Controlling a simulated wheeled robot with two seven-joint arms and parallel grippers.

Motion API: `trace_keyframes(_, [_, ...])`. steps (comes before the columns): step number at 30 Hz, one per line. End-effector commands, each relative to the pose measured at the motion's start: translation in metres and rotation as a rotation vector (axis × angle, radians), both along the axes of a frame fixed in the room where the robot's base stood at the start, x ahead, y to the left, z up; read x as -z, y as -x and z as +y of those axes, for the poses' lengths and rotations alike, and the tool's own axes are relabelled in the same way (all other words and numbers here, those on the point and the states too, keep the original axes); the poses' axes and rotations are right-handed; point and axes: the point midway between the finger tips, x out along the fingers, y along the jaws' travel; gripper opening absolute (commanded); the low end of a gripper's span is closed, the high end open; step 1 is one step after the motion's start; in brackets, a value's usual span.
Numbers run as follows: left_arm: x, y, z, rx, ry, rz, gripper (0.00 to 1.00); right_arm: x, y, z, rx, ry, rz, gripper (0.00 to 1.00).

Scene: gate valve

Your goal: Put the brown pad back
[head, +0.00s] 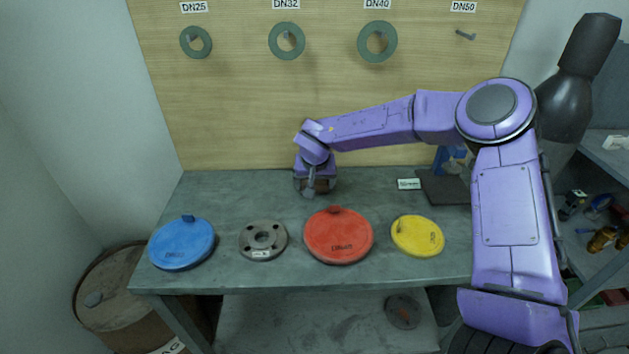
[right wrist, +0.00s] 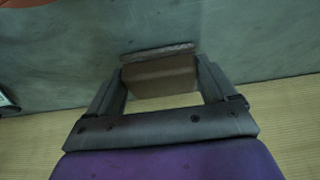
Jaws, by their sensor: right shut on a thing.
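My right gripper (head: 316,188) is over the back middle of the grey workbench (head: 240,190), pointing down. It is shut on the brown pad, a small brown block that shows between the two fingers in the right wrist view (right wrist: 160,78). In the head view the fingers hide most of the pad. A thin grey-brown strip shows along the pad's far edge in the right wrist view. I cannot tell whether the pad touches the bench. My left gripper is not in view.
A blue disc (head: 182,245), a grey flange (head: 263,240), a red disc (head: 338,238) and a yellow disc (head: 417,237) line the bench front. A white card (head: 409,184) and dark mat (head: 440,190) lie right. Green rings (head: 287,41) hang on the back board.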

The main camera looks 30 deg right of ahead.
Motion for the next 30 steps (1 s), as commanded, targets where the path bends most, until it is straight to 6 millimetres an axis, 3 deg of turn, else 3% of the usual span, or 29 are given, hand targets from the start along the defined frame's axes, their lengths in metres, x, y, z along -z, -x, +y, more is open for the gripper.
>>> trace_keyframes(7, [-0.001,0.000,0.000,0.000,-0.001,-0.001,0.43,0.000,0.000,0.000,-0.001,0.000,0.000,0.56])
trace_keyframes(8, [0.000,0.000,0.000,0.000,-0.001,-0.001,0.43,0.001,0.000,0.000,-0.001,0.000,0.000,0.91])
trace_keyframes(9, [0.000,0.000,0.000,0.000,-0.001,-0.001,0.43,0.001,0.000,0.000,0.000,0.000,0.000,1.00])
trace_keyframes(16, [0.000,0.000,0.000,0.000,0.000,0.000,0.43,0.000,0.000,0.000,0.000,0.001,-0.001,1.00])
trace_keyframes(19, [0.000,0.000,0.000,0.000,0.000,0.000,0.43,-0.010,0.003,0.002,0.000,-0.002,-0.003,1.00])
trace_keyframes(30, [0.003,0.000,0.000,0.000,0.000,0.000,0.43,-0.091,0.032,0.020,0.000,0.000,-0.004,1.00])
